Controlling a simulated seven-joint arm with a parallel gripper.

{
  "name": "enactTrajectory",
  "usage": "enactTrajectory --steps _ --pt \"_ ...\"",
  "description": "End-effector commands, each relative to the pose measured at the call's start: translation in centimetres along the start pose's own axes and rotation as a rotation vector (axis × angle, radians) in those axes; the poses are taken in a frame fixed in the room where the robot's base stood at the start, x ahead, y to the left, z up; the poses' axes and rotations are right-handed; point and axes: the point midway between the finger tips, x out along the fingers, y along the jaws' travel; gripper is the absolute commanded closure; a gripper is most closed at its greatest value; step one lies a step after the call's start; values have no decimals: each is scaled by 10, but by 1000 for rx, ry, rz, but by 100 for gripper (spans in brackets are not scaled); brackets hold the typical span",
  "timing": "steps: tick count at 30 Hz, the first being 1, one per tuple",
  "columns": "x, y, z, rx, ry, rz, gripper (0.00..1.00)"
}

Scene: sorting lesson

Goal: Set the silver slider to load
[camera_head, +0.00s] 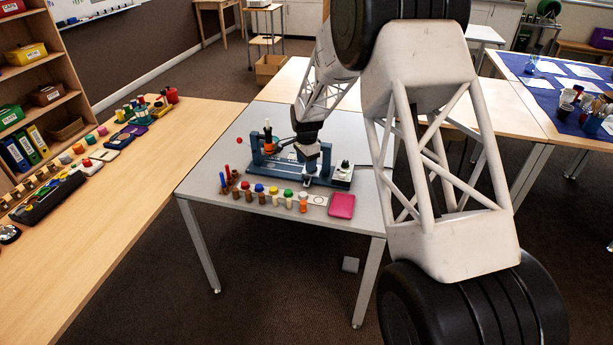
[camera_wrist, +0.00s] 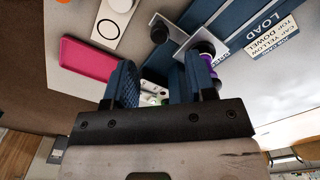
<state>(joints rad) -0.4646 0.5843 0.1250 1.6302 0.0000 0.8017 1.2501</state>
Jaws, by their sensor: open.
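A blue device (camera_head: 285,170) stands on the grey table. My gripper (camera_head: 308,150) is over its middle, and my arm's end hides part of it. In the wrist view my gripper (camera_wrist: 155,85) is open, its two blue-padded fingers apart with no thing clearly held. A silver bracket-like part with dark round knobs (camera_wrist: 183,38), likely the silver slider, lies just beyond the fingertips on blue rails. A purple part shows beside the right finger. I cannot tell whether a finger touches the silver part.
A pink tray (camera_head: 341,206) lies at the table's front right, next to a row of coloured-top pegs (camera_head: 274,196). A white box (camera_head: 343,174) with a dark knob stands at the device's right end. The table's front left (camera_head: 205,200) is bare.

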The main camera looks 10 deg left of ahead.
Motion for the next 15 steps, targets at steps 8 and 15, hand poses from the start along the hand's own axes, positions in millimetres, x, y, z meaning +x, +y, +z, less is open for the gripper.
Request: enactTrajectory --steps 8,15 --pt "34 0 0 0 -1 2 49" --pt "56 0 0 0 0 1 49"
